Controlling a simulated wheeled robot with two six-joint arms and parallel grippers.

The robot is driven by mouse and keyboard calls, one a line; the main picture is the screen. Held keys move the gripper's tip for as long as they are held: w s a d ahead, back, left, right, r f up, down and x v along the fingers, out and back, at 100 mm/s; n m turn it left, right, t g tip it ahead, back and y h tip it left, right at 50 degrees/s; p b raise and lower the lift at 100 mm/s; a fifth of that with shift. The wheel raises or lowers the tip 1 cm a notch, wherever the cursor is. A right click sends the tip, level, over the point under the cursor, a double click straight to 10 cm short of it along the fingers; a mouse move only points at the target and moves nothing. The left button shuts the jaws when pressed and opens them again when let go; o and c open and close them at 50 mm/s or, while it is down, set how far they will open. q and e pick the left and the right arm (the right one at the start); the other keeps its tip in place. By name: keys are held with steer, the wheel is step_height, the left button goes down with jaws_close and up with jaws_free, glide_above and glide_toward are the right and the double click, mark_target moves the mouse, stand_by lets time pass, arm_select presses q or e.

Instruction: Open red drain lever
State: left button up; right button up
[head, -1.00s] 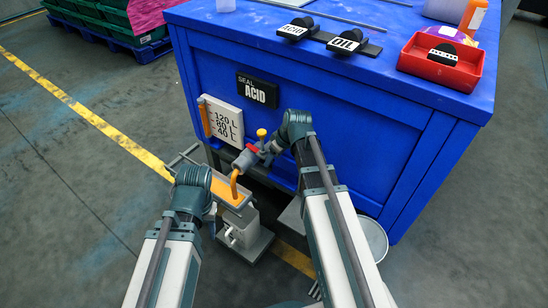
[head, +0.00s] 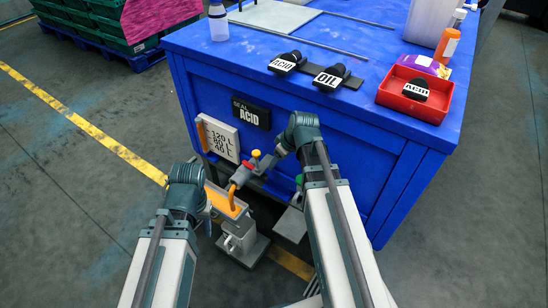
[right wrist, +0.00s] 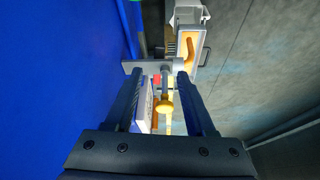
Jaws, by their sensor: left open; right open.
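The drain valve (head: 246,171) sticks out from the front of the blue bench. It is grey with a red part, and the lever's yellow knob (head: 256,153) stands above it. My right gripper (head: 273,160) is just right of the knob and partly hidden by its arm. In the right wrist view the yellow knob (right wrist: 165,106) lies between my two open dark fingers, with a small red part (right wrist: 157,80) beyond. No finger clearly touches it. My left gripper (head: 207,210) is open beside the orange-topped container (head: 222,199) below the valve, mostly hidden by its wrist.
A green part (head: 299,181) shows by my right arm.

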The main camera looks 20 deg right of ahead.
arm_select(q)
steer(key=shift+r+p, duration=0.35)
steer(key=shift+r, duration=0.4)
arm_select(e)
steer(key=shift+v, duration=0.85)
steer(key=shift+f, duration=0.1)
